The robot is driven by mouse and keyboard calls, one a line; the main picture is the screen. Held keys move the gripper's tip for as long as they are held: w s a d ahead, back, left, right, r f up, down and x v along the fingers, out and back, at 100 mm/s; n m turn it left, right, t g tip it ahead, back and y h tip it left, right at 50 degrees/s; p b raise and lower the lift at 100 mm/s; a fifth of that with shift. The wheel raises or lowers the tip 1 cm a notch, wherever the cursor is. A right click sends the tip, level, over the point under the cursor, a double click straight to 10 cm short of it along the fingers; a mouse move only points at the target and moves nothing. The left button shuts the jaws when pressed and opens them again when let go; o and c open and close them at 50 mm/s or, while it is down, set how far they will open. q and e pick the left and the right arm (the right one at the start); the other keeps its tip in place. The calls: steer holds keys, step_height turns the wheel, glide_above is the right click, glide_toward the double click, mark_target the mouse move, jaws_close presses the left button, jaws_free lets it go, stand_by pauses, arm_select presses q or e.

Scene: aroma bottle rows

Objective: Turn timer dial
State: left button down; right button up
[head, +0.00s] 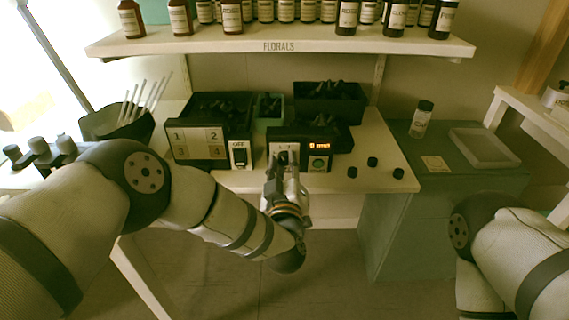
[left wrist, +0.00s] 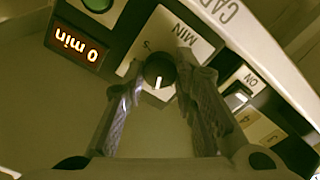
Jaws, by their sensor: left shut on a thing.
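The timer (head: 301,137) is a dark box on the front edge of the white table, with a lit orange display (head: 320,146) and a green button (head: 319,163). In the left wrist view the display (left wrist: 76,46) reads "0 min", upside down. The black timer dial (left wrist: 159,70) with a white pointer mark sits on a white plate marked MIN. My left gripper (head: 284,164) reaches the timer's front, its fingers on either side of the dial and shut on it. In the head view the fingers largely hide the dial. My right gripper is outside the frame.
Left of the timer stand an ON/OFF switch box (head: 240,154) and a box with numbered tiles (head: 200,143). Small black caps (head: 372,162) lie to the right. Dark trays (head: 329,103) stand behind. A shelf of bottles (head: 280,47) labelled FLORALS hangs above.

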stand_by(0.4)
arm_select(q)
steer(key=c, duration=1.3)
jaws_free()
steer(key=shift+s, duration=0.1)
steer(key=s, duration=1.2)
